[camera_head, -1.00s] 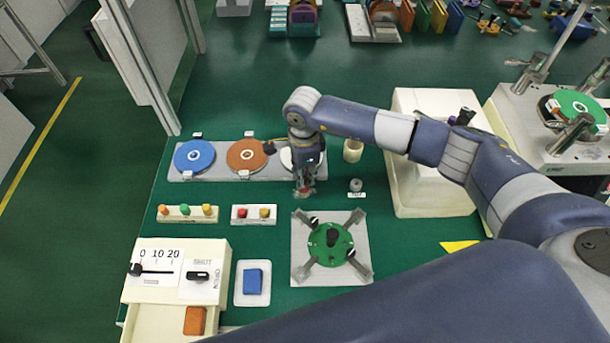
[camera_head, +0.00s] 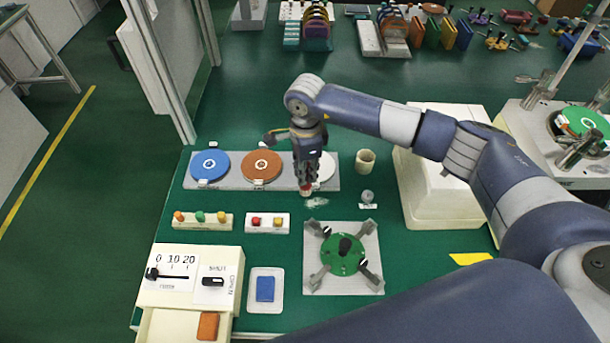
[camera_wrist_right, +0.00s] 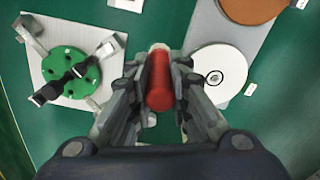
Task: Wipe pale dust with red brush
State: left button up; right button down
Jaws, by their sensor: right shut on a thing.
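My right gripper (camera_head: 306,182) is shut on the red brush (camera_wrist_right: 159,82), which points down at the green bench in front of the white disc (camera_wrist_right: 218,75). A pale tip shows at the brush's far end in the right wrist view. A pale dust smear (camera_head: 317,202) lies on the bench just right of and below the brush. I cannot tell whether the brush touches the bench. My left gripper is not in view.
A grey plate (camera_head: 225,186) bears blue, orange and white discs behind the gripper. A green fixture (camera_head: 343,255) stands in front on a grey plate (camera_head: 375,285). A cream cup (camera_head: 365,161) and a small grey knob (camera_head: 367,196) are to the right. Button blocks (camera_head: 267,223) are front left.

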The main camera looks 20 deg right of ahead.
jog(key=shift+r, duration=0.6)
jog(key=shift+s+d+r, duration=0.1)
jog(key=shift+r, duration=0.3)
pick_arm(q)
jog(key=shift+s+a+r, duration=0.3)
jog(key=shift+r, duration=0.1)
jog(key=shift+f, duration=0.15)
pick_arm(e)
jog(key=shift+f, duration=0.1)
